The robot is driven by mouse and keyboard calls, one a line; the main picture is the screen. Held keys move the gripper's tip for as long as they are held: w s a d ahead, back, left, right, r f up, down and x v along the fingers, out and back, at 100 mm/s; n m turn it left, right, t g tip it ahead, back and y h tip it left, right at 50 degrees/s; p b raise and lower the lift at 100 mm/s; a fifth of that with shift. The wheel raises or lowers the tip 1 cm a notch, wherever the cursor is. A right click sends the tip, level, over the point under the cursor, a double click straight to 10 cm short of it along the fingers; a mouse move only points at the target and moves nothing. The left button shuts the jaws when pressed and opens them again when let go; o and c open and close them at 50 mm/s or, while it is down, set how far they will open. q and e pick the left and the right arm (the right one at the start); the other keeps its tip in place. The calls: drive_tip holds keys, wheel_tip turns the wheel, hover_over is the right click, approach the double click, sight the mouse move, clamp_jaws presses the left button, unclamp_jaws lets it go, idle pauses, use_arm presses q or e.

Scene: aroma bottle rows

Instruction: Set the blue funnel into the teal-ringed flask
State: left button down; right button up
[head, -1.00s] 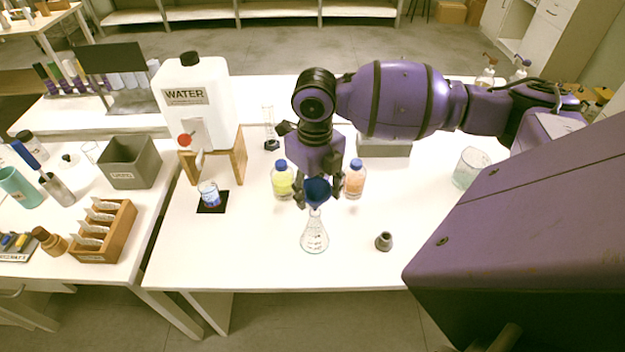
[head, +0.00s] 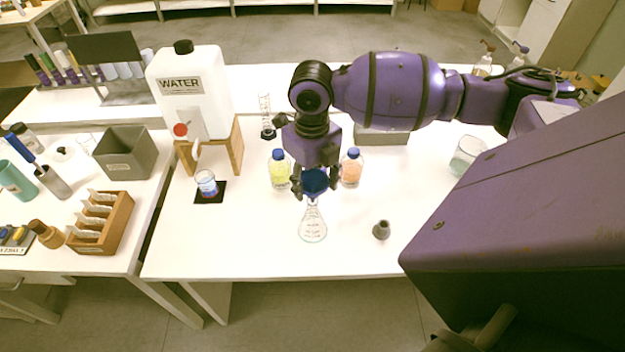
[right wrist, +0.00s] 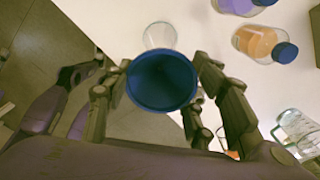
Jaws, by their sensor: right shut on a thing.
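The blue funnel (head: 314,181) is held mouth up in my right gripper (head: 314,186), which points down at the middle of the table. In the right wrist view the funnel (right wrist: 162,80) sits between the fingers (right wrist: 160,92). The clear conical flask (head: 313,224) stands upright on the table, directly below the funnel in the head view. Its neck is partly hidden by the funnel, and I cannot make out a teal ring. Whether the funnel's stem is in the neck or just above it, I cannot tell. My left gripper is not in view.
A yellow bottle (head: 279,169) and an orange bottle (head: 351,168), both blue-capped, stand close behind the gripper on either side. A small grey stopper (head: 381,230) is right of the flask. A beaker (head: 206,184) on a black pad is left. The table front is clear.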

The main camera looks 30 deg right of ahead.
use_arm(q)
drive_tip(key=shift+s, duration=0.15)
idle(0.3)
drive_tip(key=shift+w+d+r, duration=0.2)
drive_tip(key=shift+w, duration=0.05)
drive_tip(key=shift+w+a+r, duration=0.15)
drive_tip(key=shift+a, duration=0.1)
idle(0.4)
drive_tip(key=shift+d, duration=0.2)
use_arm(e)
drive_tip(key=shift+f, duration=0.3)
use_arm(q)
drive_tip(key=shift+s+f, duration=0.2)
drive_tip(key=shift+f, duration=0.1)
use_arm(e)
drive_tip(key=shift+f, duration=0.4)
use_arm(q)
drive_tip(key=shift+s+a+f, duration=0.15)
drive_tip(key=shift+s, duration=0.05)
use_arm(e)
drive_tip(key=shift+f, duration=0.35)
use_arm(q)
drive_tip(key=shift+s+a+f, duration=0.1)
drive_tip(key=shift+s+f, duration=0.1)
use_arm(e)
drive_tip(key=shift+f, duration=0.3)
drive_tip(key=shift+f, duration=0.1)
